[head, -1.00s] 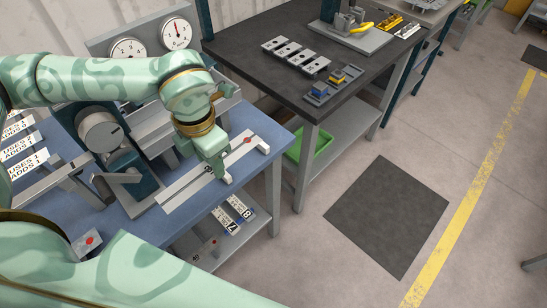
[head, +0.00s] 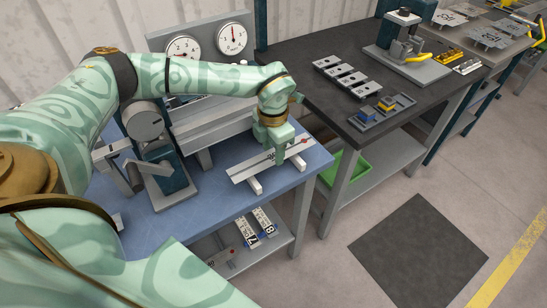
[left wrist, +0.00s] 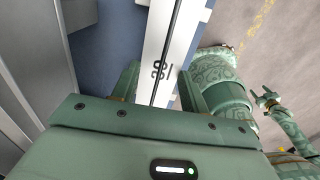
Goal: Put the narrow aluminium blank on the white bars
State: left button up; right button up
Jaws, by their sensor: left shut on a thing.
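The narrow aluminium blank (head: 243,174) is a long pale strip with a red dot near its right end. My left gripper (head: 274,158) is shut on its middle from above. The left wrist view shows the blank (left wrist: 166,40) with dark printed marks between the fingers of this gripper (left wrist: 160,88). Two white bars, a left one (head: 256,188) and a right one (head: 299,162), show under the blank and stick out at its front side. I cannot tell whether the blank touches them. My right gripper (left wrist: 267,100) shows small in the left wrist view; its jaw state is unclear.
The blue bench (head: 215,215) has a grey bending machine (head: 210,125) behind the blank and two dials (head: 183,50) above. Numbered plates (head: 255,228) lie on the shelf below. A dark table (head: 330,105) with parts stands to the right.

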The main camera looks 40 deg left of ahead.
aim_at(273, 156)
pick_arm(q)
jog(key=shift+f+b, duration=0.35)
jog(key=shift+f, duration=1.2)
jog(key=o, duration=1)
jog(key=shift+o, duration=0.2)
notch_tip(273, 156, up, 12)
jog(key=p, duration=0.2)
jog(key=shift+p, duration=0.4)
